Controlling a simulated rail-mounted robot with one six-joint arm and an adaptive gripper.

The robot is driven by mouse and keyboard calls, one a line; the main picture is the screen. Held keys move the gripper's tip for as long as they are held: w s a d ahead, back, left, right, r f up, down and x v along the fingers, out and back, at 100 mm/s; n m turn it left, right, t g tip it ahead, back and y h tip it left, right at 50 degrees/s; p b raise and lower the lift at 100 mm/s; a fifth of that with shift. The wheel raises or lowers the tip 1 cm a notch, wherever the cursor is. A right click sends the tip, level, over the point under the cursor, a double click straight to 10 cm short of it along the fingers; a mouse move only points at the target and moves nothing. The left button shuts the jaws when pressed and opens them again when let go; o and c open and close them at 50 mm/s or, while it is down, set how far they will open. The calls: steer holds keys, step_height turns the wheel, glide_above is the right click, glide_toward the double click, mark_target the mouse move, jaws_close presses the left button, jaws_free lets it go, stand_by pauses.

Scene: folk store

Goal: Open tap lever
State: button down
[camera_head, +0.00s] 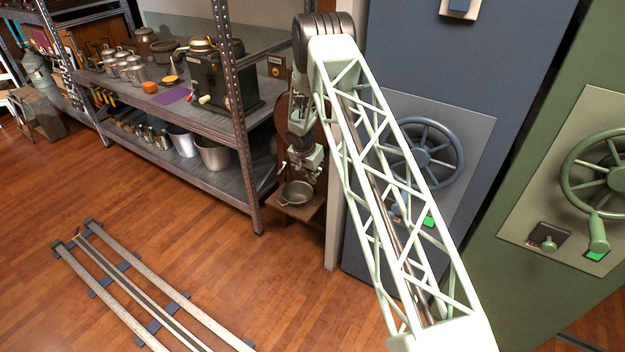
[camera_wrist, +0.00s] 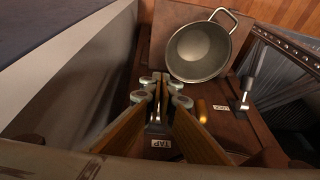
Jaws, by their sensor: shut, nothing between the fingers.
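My gripper (camera_head: 305,160) hangs in front of a brown wooden stand, above a metal pot. In the wrist view its fingers (camera_wrist: 160,92) are shut with nothing between them. A white label reading TAP (camera_wrist: 162,143) shows between the fingers, on the brown panel. An orange-brown knob or handle (camera_wrist: 201,110) sticks up just right of the fingers, apart from them. Farther right, a lever with a dark grip (camera_wrist: 247,84) stands beside a second label (camera_wrist: 221,107), too small to read. I cannot tell which handle is the tap lever; the fingers may hide part of the tap.
The grey pot (camera_head: 296,193) rests on the stand's low shelf (camera_head: 300,211); it also shows in the wrist view (camera_wrist: 199,50). A metal shelving unit (camera_head: 243,130) stands close on the left. A blue-grey cabinet with a wheel (camera_head: 424,154) stands close on the right.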

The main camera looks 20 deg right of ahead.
steer(key=shift+r, duration=0.15)
steer(key=s+a+r, duration=0.2)
steer(key=a+r, duration=0.1)
steer(key=r, duration=0.2)
steer(key=s+a+r+b, duration=0.1)
steer(key=s+a+r, duration=0.2)
steer(key=r, duration=0.3)
steer(key=shift+s+a, duration=0.15)
steer(key=shift+s, duration=0.1)
stand_by(0.4)
steer(key=shift+f, duration=0.1)
stand_by(0.8)
